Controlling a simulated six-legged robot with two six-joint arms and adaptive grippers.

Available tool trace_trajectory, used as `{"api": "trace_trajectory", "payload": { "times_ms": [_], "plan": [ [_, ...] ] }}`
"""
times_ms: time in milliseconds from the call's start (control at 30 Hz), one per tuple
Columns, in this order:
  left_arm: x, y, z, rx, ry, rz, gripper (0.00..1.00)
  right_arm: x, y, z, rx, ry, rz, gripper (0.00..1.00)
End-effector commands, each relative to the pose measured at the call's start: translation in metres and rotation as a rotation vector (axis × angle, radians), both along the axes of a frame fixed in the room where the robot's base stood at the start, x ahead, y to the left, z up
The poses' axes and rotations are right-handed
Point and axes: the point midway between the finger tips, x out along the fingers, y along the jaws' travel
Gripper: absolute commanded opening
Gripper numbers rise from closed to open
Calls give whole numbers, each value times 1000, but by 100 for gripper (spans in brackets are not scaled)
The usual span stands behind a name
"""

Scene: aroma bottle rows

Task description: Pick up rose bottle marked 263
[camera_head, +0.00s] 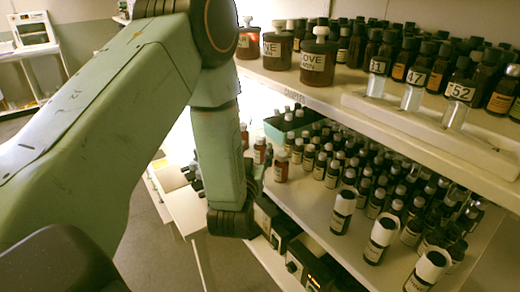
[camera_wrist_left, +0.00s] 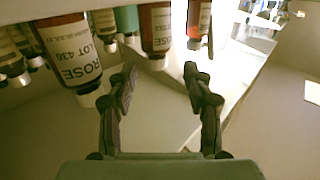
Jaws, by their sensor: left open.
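Three reddish-brown bottles stand at the left end of the lower shelf; the front one (camera_head: 281,166) has a pale label and cap. In the left wrist view, where bottles appear caps down, the nearest bottle (camera_wrist_left: 68,48) reads ROSE LOT 436.
The lower shelf (camera_head: 312,208) is crowded with small dark bottles, with white-labelled ones along its front. Large brown jars (camera_head: 319,58) and numbered clear stands (camera_head: 412,92) fill the shelf above. Dark boxes (camera_head: 300,262) sit below.

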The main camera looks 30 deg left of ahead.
Motion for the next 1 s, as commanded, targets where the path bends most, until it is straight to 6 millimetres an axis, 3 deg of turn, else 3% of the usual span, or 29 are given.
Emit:
{"api": "trace_trajectory", "payload": {
  "times_ms": [333,667,1000],
  "plan": [
    [43,16,3,1,-2,-2,51,0,0,12,0,0,0,40],
    [52,20,1,1,2,-4,51,0,0,12,0,0,0,40],
    [52,20,2,1,0,-4,24,0,0,12,0,-1,0,40]
  ]
}}
